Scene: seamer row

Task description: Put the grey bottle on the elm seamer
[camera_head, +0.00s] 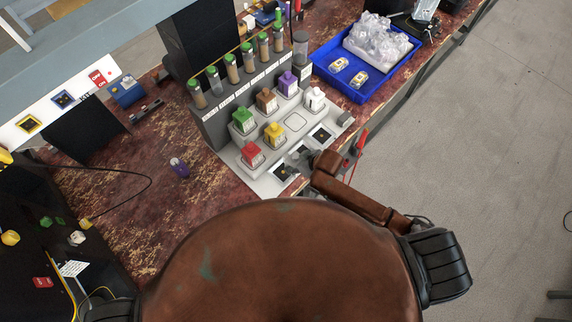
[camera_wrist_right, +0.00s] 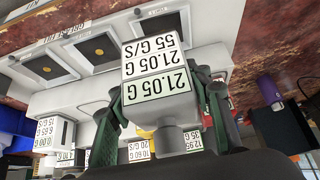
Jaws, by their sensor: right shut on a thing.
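My right gripper (camera_head: 301,157) is at the front edge of the pale stand. It also shows in the right wrist view (camera_wrist_right: 162,105), with its green-edged fingers shut on the grey bottle (camera_wrist_right: 165,108), whose white label reads 21.05 G, 55 G/S. The bottle is among a row of pale pads with dark square centres; one dark square (camera_head: 285,172) is left of the gripper and another (camera_head: 320,135) is right of it. I cannot tell which is the elm seamer, as their names are unreadable, nor whether the bottle touches one. My left gripper is not in view.
Bottles with green (camera_head: 243,120), red (camera_head: 252,154), yellow (camera_head: 274,135), brown (camera_head: 266,99), purple (camera_head: 288,83) and white (camera_head: 315,97) tops stand nearby. One slot (camera_head: 295,121) is empty. A rack of tubes (camera_head: 232,70) rises behind; a blue tray (camera_head: 340,86) is to the right.

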